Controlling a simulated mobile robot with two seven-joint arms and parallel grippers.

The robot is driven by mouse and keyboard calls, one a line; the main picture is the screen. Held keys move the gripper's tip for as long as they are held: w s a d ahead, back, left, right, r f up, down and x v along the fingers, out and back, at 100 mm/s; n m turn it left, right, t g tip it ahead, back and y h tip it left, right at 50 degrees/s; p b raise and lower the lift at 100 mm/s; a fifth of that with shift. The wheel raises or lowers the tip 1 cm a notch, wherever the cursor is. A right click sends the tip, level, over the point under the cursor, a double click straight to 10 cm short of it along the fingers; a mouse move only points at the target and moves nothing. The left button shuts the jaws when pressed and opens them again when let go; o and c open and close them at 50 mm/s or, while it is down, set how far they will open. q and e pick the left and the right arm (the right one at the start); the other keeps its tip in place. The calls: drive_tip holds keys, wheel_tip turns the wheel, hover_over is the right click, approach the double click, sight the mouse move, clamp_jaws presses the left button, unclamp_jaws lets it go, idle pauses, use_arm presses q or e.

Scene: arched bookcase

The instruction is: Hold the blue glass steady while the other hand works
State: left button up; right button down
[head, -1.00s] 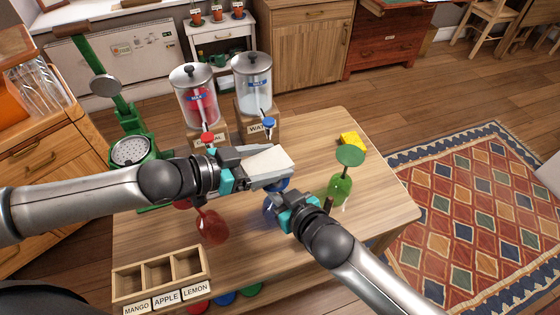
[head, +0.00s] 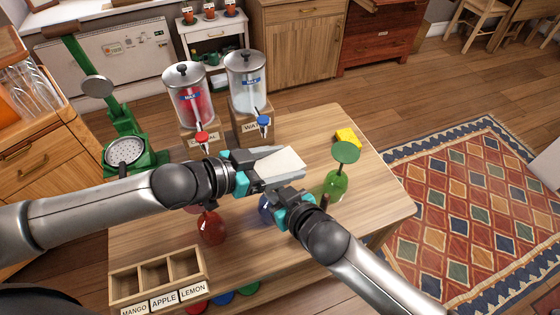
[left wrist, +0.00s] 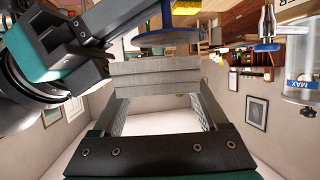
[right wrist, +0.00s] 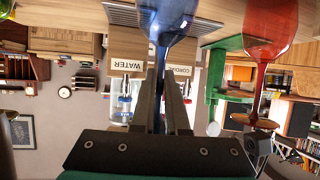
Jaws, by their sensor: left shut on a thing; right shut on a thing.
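The blue glass stands inverted on the wooden table; its bowl (head: 266,208) shows below my grippers in the head view. In the right wrist view its blue bowl (right wrist: 166,18) is at the top and its stem runs between my right gripper's fingers (right wrist: 163,85). That gripper (head: 283,197) is shut on the stem. My left gripper (head: 278,170) is shut on a pale flat slab (head: 280,163), like a folded cloth, above the glass. In the left wrist view the layered slab (left wrist: 155,76) is close to the blue foot (left wrist: 165,39); I cannot tell if they touch.
An inverted red glass (head: 211,228) and green glass (head: 336,185) stand on either side. Two dispensers (head: 188,97) (head: 247,85) and a green press (head: 125,148) are behind. A compartment box (head: 155,277) is at the front left, a yellow block (head: 347,138) at the back right.

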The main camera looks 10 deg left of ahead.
use_arm(q)
drive_tip(key=shift+r, duration=3.1)
drive_tip(key=shift+r, duration=1.5)
drive_tip(key=shift+w, duration=0.1)
